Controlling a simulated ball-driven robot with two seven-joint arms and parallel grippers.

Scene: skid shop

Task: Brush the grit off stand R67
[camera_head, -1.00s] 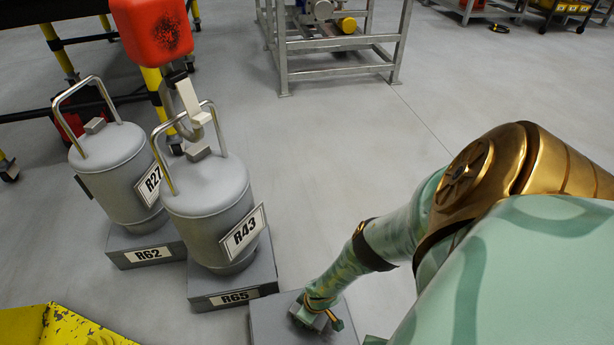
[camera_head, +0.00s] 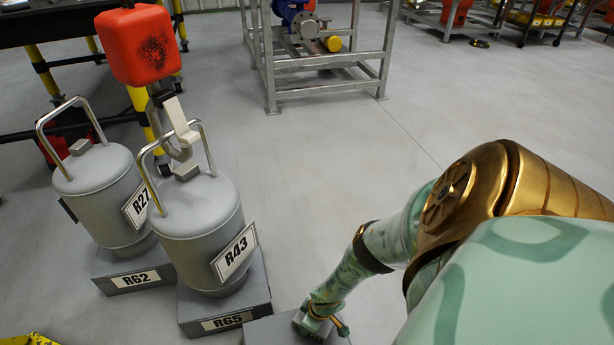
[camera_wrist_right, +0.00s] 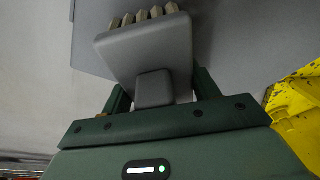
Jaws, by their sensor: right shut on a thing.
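A grey stand (camera_head: 270,333) shows at the bottom edge in the head view, largely cut off by the frame; no label on it shows, and I cannot make out any grit. My right gripper (camera_head: 318,322) is low over this stand. In the right wrist view the right gripper (camera_wrist_right: 155,100) is shut on the grey block of a brush (camera_wrist_right: 145,48), with a row of tan bristles at its far edge. A grey flat surface (camera_wrist_right: 235,50), apparently the stand's top, lies behind the brush. I cannot tell whether the bristles touch it. My left gripper is not in view.
Grey canisters R43 (camera_head: 198,210) and R27 (camera_head: 98,182) stand on stands R65 (camera_head: 255,295) and R62 (camera_head: 105,270), left of my right gripper. A yellow item (camera_wrist_right: 295,115) is close at right.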

